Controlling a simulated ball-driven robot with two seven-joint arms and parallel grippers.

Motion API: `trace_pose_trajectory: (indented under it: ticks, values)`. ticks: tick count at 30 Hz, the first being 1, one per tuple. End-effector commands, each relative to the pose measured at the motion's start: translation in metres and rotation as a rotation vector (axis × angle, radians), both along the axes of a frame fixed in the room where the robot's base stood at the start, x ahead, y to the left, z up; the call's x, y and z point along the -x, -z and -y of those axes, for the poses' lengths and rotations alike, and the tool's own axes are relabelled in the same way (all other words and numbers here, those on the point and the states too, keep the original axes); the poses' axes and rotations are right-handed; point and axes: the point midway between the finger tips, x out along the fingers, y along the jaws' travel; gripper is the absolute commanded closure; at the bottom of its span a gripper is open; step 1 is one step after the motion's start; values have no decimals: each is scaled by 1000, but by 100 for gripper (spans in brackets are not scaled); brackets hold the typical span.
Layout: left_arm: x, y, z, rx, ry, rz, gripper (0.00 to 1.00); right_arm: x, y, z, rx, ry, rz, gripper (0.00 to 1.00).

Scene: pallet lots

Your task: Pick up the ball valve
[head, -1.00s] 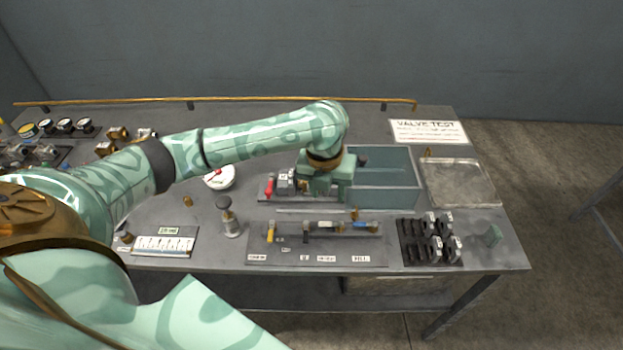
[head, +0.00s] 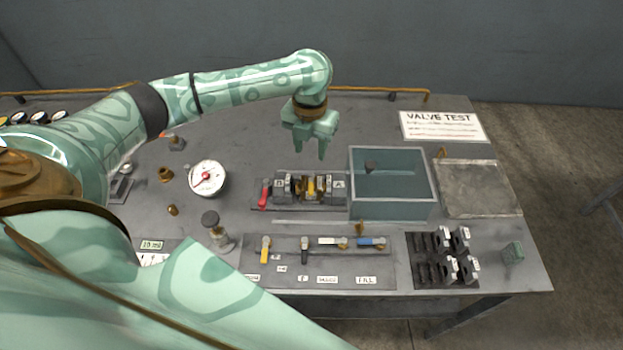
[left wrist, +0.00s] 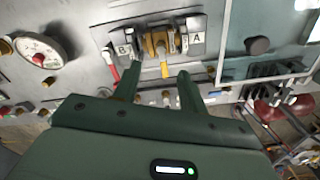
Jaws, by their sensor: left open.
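The ball valve (head: 312,188) is a brass body with a yellow lever. It sits between the grey blocks marked B and A of a clamp fixture (head: 283,184) with a red handle. It also shows in the left wrist view (left wrist: 158,44), ahead of the fingers. My left gripper (head: 311,151) is open and empty, fingers pointing down, above and behind the fixture, apart from the valve. Its two fingers show in the left wrist view (left wrist: 157,80) with nothing between them. My right gripper is not in view.
A glass-walled water tank (head: 392,208) stands right of the fixture, with a metal tray (head: 480,190) beyond it. A round gauge (head: 207,178) lies to the left. In front are a panel of small levers (head: 318,273) and a black rack (head: 442,260).

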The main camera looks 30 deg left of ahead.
Motion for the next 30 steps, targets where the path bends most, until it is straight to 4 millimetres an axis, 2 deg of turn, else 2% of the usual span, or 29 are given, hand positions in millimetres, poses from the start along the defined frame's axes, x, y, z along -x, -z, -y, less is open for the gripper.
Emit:
trace_pose_trajectory:
  ticks: [1, 4, 14, 21, 28, 29, 30]
  values:
    - [1, 17, 0, 0, -2, -4, 58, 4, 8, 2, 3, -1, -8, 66]
    - [0, 37, 0, 0, -1, -3, 58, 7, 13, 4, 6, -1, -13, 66]
    - [0, 63, 1, 0, -1, -1, 58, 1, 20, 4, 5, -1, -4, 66]
    - [1, 102, 3, -1, -1, -1, 58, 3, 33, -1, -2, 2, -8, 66]
    - [1, 105, 2, -2, 0, 2, 58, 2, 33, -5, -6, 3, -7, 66]
    - [1, 105, 2, -2, 0, 2, 61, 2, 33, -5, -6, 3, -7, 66]
    - [1, 104, 2, -2, 0, 2, 72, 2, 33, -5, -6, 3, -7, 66]
